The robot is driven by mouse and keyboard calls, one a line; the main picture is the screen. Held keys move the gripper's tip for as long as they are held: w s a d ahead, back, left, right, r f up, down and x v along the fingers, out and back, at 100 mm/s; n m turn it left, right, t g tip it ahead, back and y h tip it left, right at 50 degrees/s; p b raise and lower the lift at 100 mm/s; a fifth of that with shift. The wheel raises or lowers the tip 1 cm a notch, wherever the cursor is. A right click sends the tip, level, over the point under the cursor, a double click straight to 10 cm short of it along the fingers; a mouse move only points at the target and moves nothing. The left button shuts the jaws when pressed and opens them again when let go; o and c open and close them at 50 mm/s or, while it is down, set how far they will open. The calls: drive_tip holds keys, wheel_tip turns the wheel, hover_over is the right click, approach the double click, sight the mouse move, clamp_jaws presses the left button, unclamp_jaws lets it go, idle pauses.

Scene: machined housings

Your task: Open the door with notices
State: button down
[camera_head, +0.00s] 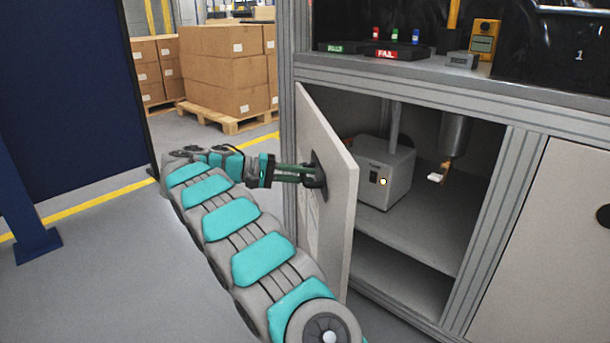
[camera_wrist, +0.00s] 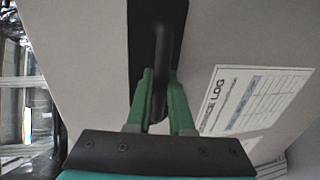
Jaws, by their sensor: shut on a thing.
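The door with notices (camera_head: 337,213) stands swung wide open on the left side of the cabinet. Its black handle (camera_head: 315,178) is on the face turned to the left. My gripper (camera_head: 308,174) reaches it from the left and is shut on the handle. In the wrist view the green fingers of my gripper (camera_wrist: 160,100) close around the dark handle bar (camera_wrist: 160,60). A white notice sheet (camera_wrist: 255,98) headed with "LOG" shows on the door face (camera_wrist: 225,40). In the head view the notices are mostly hidden by the steep angle.
The open compartment holds a grey box (camera_head: 385,175) on a shelf (camera_head: 430,225). A second, closed door (camera_head: 550,250) is at the right. Trays and small devices stand on the worktop (camera_head: 400,72). A dark blue panel (camera_head: 60,90) stands at the left. Floor between them is clear.

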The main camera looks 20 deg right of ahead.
sight(335, 192)
drive_tip(key=c, duration=0.8)
unclamp_jaws()
drive_tip(key=shift+w+r, duration=0.1)
drive_tip(key=shift+r, duration=1.6)
drive_tip(key=shift+s+r, duration=0.2)
drive_tip(key=shift+s, duration=0.35)
drive_tip(key=s+b, duration=0.1)
drive_tip(key=s, duration=0.4)
drive_tip(key=s+a+b, duration=0.1)
drive_tip(key=s, duration=0.4)
drive_tip(key=s+a+r+b, duration=0.1)
drive_tip(key=s, duration=0.4)
drive_tip(key=shift+a+b, duration=0.25)
drive_tip(key=shift+b, duration=0.05)
drive_tip(key=shift+w, duration=0.1)
drive_tip(key=shift+c, duration=0.2)
